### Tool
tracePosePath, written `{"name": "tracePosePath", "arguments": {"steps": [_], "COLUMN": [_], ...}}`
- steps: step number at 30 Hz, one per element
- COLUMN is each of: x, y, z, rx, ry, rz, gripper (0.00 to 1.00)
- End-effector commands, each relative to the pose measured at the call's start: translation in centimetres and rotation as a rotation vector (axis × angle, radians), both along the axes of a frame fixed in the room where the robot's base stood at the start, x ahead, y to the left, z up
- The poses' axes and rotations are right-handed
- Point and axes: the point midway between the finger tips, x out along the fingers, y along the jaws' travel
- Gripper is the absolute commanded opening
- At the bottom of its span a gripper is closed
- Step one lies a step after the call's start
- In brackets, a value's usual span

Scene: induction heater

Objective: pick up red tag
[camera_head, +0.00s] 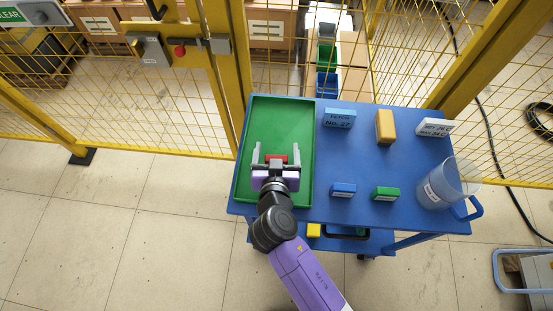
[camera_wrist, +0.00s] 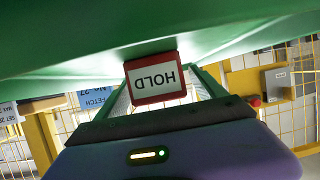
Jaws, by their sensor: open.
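The red tag (camera_head: 277,158) lies in the green tray (camera_head: 262,108) on the blue cart. In the wrist view it is a red-framed plate (camera_wrist: 155,78) with a white face reading "HOLD", shown upside down. My gripper (camera_head: 276,149) is over the lower part of the tray with its two grey fingers spread. The tag appears between the fingers, with gaps at its sides. The wrist view also shows the fingers on either side of the tag. Whether they reach down to the tag's height is unclear.
On the cart right of the tray stand a "FETCH No. 27" block (camera_head: 339,118), a yellow block (camera_head: 385,127), a white sign (camera_head: 434,128), a blue block (camera_head: 343,190), a green block (camera_head: 385,194) and a clear jug (camera_head: 446,183). Yellow mesh fencing (camera_head: 120,105) runs behind the cart.

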Motion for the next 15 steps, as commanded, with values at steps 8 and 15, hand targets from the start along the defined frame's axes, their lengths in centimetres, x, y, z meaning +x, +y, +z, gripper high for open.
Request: {"name": "tracePosePath", "arguments": {"steps": [8, 15], "x": [-0.02, -0.04], "y": [-0.03, -0.03], "z": [-0.01, -0.02], "rx": [0.0, 0.0], "ry": [0.0, 0.0], "rz": [0.0, 0.0], "gripper": [0.6, 0.15]}}
